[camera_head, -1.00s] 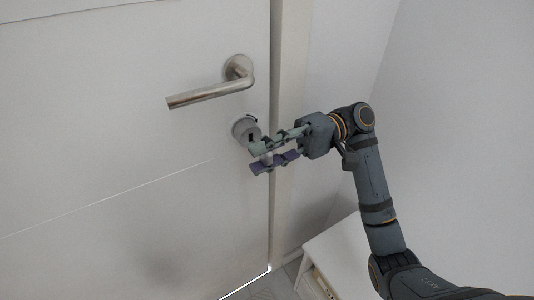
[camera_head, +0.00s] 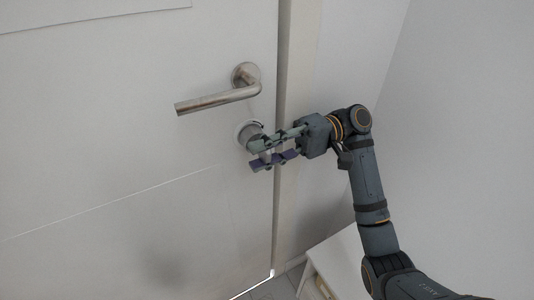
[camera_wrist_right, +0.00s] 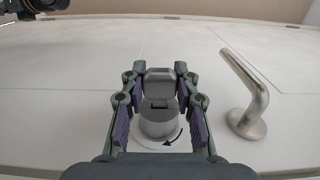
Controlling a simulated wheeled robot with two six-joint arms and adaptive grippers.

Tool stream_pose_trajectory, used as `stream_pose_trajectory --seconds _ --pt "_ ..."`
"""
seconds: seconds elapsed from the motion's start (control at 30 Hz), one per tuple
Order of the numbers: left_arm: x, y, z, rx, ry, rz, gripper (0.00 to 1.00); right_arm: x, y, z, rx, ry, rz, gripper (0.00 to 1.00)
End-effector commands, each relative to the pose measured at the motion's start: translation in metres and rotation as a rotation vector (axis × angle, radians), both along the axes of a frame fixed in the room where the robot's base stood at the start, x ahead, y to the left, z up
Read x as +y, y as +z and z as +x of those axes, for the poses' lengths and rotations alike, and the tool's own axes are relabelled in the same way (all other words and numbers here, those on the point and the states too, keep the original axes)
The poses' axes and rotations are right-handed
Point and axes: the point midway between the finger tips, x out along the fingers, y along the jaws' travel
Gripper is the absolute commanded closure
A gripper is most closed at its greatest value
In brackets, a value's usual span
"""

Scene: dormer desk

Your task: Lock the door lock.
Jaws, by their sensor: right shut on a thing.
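The door lock (camera_head: 248,132) is a round metal piece with a thumb-turn, set in the white door (camera_head: 130,130) below the lever handle (camera_head: 220,98). In the right wrist view, the lock (camera_wrist_right: 159,122) stands between my fingers, with its turn piece at the top and a black curved arrow on its round plate. My right gripper (camera_head: 262,154) is shut on the turn piece, one finger on each side; in the wrist view the gripper (camera_wrist_right: 159,88) shows both fingers against it. Part of the lock is hidden behind the fingers in the head view. My left gripper is not in the head view.
The lever handle also shows in the right wrist view (camera_wrist_right: 245,90), close to the right of the fingers. The door frame (camera_head: 293,200) and a side wall (camera_head: 450,130) stand to the right. A low white cabinet (camera_head: 340,262) is below my right arm.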

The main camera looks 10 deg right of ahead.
Motion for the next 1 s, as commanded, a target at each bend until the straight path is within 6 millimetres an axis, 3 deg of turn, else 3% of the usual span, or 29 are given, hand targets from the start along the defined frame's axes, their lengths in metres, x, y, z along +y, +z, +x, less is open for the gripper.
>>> stream_pose_trajectory --seconds 0.3,1.0 --pt "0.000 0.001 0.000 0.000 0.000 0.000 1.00 0.001 0.000 0.004 0.000 -0.001 0.000 0.94" --pt "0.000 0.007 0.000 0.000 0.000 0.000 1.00 -0.007 0.000 -0.021 0.001 -0.001 0.000 0.94"
